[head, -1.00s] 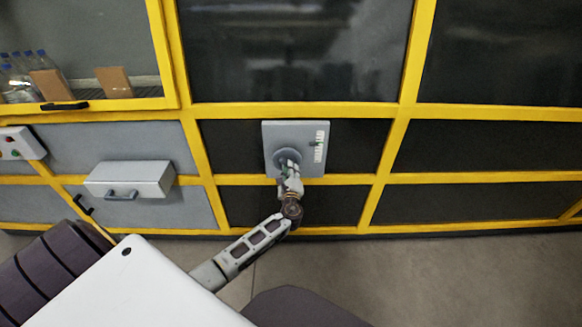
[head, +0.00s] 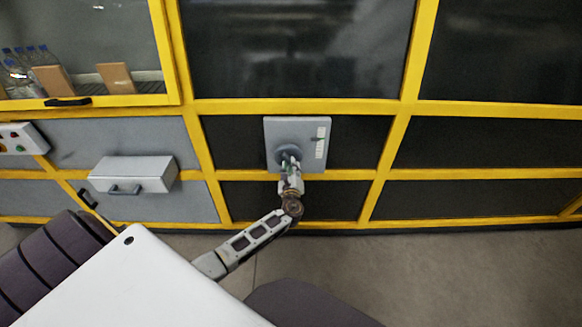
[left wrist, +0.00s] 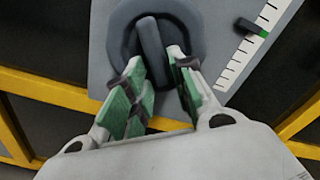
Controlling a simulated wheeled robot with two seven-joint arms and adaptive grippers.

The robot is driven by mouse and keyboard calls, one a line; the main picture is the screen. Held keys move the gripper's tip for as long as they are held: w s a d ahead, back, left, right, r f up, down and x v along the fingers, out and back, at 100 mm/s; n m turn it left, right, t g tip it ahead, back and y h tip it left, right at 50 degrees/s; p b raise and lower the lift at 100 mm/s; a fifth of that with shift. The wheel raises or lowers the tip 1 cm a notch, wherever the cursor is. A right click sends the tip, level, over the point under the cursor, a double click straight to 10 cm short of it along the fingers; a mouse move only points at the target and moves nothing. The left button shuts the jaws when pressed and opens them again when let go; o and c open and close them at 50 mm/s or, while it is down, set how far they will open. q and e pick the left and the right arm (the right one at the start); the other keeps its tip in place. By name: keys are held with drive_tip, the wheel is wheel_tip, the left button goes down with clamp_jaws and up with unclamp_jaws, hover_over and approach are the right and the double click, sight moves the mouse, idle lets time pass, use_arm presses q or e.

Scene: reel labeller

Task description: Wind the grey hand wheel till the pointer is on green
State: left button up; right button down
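The grey hand wheel (left wrist: 122,42) is on a grey panel (head: 297,128), also seen in the head view (head: 282,152). Its grey cylindrical handle (left wrist: 151,48) sticks out towards the wrist camera. My left gripper (left wrist: 155,58) has its green-padded fingers on either side of the handle's end; they look apart, with small gaps, and contact cannot be told. My left gripper (head: 290,168) partly hides the wheel in the head view. A black pointer (left wrist: 246,25) lies at the white scale (left wrist: 238,66), level with a small green patch (left wrist: 264,33). My right gripper is out of view.
The panel is on a yellow-framed machine with dark panes. A grey drawer box (head: 134,174) and a button box (head: 18,139) are to the left. Bottles and brown blocks (head: 115,76) stand behind the upper left window. The floor (head: 450,265) at right is clear.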

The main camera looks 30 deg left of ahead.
use_arm(q)
drive_tip(key=shift+o, duration=0.8)
drive_tip(key=shift+r, duration=0.15)
drive_tip(key=v, duration=1.2)
idle(0.4)
